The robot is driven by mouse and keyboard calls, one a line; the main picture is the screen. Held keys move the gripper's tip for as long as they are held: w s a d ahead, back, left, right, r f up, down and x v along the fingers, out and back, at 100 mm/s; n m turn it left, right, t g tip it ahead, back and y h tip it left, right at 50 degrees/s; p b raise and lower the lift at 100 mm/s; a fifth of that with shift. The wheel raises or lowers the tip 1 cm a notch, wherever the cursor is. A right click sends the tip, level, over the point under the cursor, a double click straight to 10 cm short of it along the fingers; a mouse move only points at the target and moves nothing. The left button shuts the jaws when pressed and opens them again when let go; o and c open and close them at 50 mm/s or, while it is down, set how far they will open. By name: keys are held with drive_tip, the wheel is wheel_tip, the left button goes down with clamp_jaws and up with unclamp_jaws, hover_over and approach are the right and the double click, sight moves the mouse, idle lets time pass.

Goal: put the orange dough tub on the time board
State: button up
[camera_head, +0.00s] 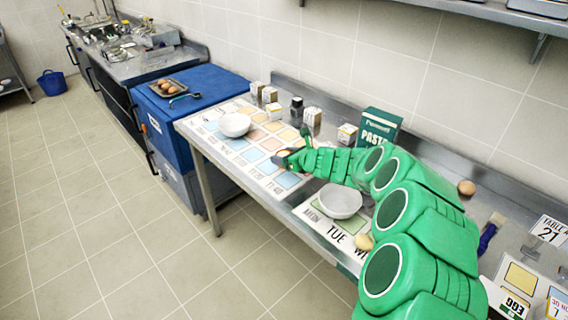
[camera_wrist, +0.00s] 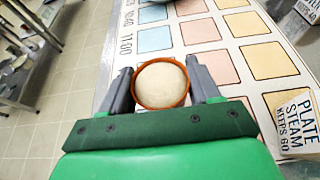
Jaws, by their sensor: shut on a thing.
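The orange dough tub (camera_wrist: 160,84) shows in the wrist view as an orange rim around pale dough. The two grey fingers of my gripper (camera_wrist: 163,80) are shut on it, one on each side. In the head view my gripper (camera_head: 286,157) is over the time board (camera_head: 238,143), and the tub is mostly hidden there. The board is a white sheet with rows of coloured squares and times, and it also shows in the wrist view (camera_wrist: 236,26). I cannot tell whether the tub touches the board.
A white bowl (camera_head: 235,124) stands on the board's far left part. Another bowl (camera_head: 340,201) stands on a day card to the right. Small boxes, a dark jar (camera_head: 296,111) and a green pasta box (camera_head: 379,128) line the back. Several coloured squares are bare.

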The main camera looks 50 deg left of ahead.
drive_tip(key=shift+f, duration=0.1)
drive_tip(key=shift+w+a+f, duration=0.15)
drive_tip(key=shift+a, duration=0.05)
drive_tip(key=shift+f, duration=1.45)
drive_tip(key=o, duration=1.1)
drive_tip(key=shift+f, duration=0.1)
drive_tip(key=shift+d+r, duration=0.35)
drive_tip(key=shift+d, duration=0.1)
drive_tip(key=shift+v, duration=5.55)
